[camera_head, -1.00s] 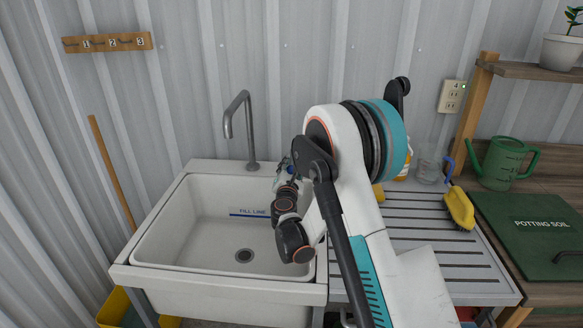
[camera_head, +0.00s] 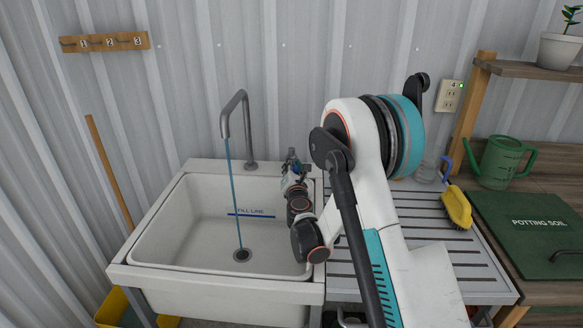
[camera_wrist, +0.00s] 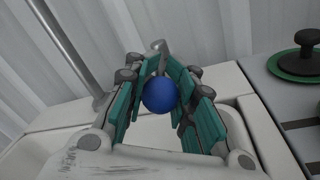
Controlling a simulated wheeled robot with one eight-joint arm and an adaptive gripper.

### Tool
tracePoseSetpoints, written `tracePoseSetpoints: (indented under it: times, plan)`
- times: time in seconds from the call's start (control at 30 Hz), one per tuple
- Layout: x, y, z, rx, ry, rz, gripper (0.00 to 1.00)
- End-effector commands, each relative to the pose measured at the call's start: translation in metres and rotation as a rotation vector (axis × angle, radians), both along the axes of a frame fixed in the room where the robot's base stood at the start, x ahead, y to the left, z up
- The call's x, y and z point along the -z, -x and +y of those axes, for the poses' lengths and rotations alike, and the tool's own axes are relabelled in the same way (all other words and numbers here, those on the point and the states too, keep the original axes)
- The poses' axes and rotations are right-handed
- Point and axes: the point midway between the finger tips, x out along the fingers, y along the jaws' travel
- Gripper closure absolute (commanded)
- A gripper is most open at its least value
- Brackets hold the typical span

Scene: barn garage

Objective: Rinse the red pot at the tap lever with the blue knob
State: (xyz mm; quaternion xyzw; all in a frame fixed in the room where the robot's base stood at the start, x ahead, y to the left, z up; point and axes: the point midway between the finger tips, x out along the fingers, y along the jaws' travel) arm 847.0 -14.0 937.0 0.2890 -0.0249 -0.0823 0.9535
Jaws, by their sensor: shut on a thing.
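My gripper (camera_wrist: 157,95) is shut on the blue knob (camera_wrist: 160,94) of the tap lever, whose grey stem (camera_wrist: 160,47) shows behind the knob in the wrist view. In the head view my gripper (camera_head: 291,160) is at the back right corner of the sink, right of the tap spout (camera_head: 244,125). A thin stream of water (camera_head: 234,200) falls from the spout to the drain. No red pot can be made out in either view.
The white sink (camera_head: 215,283) has a blue fill line. The slatted drainboard (camera_head: 440,225) holds a yellow brush (camera_head: 457,206) and a glass (camera_head: 427,172). The basin is empty apart from the water.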

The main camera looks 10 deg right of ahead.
Motion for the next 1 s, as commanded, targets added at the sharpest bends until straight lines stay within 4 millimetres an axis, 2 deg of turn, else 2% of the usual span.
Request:
tracePoseSetpoints:
  times: [0.43, 0.47, 0.53, 0.57, 0.87, 1.0]
  plan:
    - [0.0004, 0.0006, 0.0007, -0.041, -0.001, 0.000, 1.00]
    - [0.0004, 0.0006, 0.0007, -0.041, -0.001, 0.000, 0.74]
    - [0.0004, 0.0006, 0.0008, -0.041, 0.000, 0.000, 0.58]
    - [0.0004, 0.0005, 0.0008, -0.041, 0.000, 0.000, 0.54]
    - [0.0002, 0.0006, 0.0007, -0.041, 0.000, 0.000, 0.54]
    - [0.0003, 0.0097, 0.0021, -0.041, 0.000, 0.000, 0.54]
